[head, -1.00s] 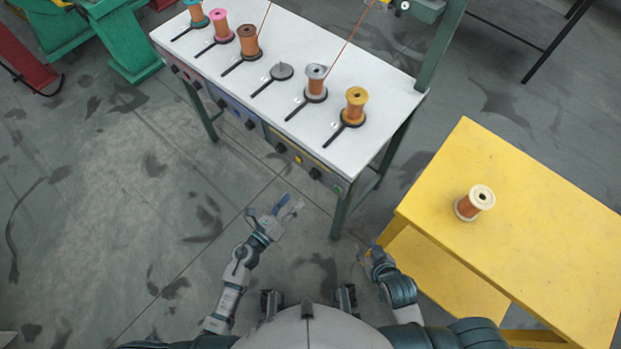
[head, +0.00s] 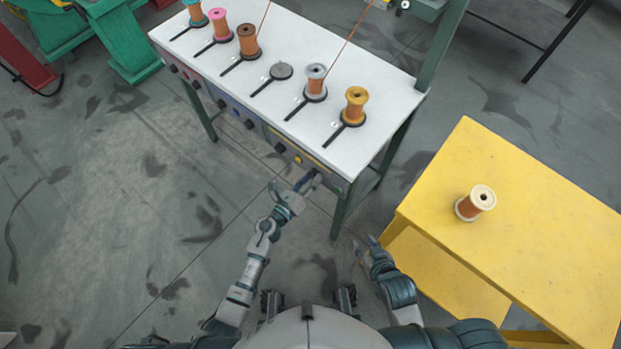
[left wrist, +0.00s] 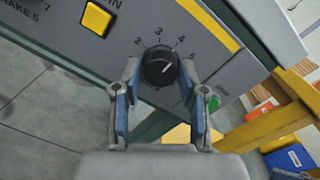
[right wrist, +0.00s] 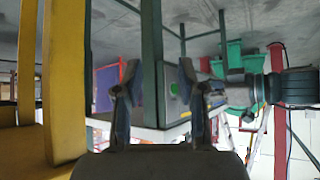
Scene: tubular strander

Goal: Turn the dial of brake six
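The black brake dial (left wrist: 160,66) shows in the left wrist view on the grey front panel, ringed by a printed scale with 2, 3, 4 and 5 legible. My left gripper (left wrist: 160,82) is open, with one finger on each side of the dial; I cannot tell whether they touch it. In the head view my left gripper (head: 306,184) is at the right end of the table's front panel and hides this dial. My right gripper (head: 364,245) is open and empty, low between the white table and the yellow table; it also shows in the right wrist view (right wrist: 156,75).
The white-topped table (head: 300,134) bears several spools. The yellow table (head: 530,230) with a cream-ended spool (head: 475,202) stands to the right. Open floor lies to the left.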

